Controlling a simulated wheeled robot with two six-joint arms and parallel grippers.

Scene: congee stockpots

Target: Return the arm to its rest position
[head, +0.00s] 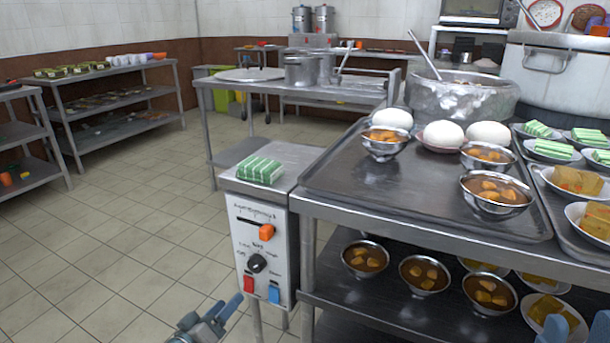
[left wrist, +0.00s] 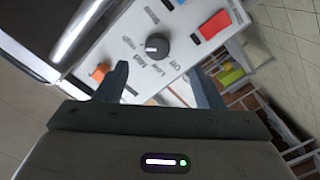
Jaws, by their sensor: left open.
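My left gripper (head: 213,312) is at the bottom of the head view, low in front of the white control panel (head: 278,288). Its fingers are spread with nothing between them. In the left wrist view my left gripper (left wrist: 163,75) shows two dark fingers apart, with the panel (left wrist: 125,45) beyond them. The panel carries an orange slider (head: 267,231), a black knob (head: 257,263), a red switch (head: 247,284) and a blue switch (head: 274,291). Two blue-grey fingertips of my right gripper (head: 578,326) show at the bottom right edge, apart; the rest is cut off.
A green-striped packet (head: 260,170) lies on the panel's box. The steel table (head: 330,212) at right holds bowls of food, white domes and a large pot (head: 460,97). Filled bowls stand on its lower shelf (head: 345,287). The tiled floor (head: 130,230) at left is clear.

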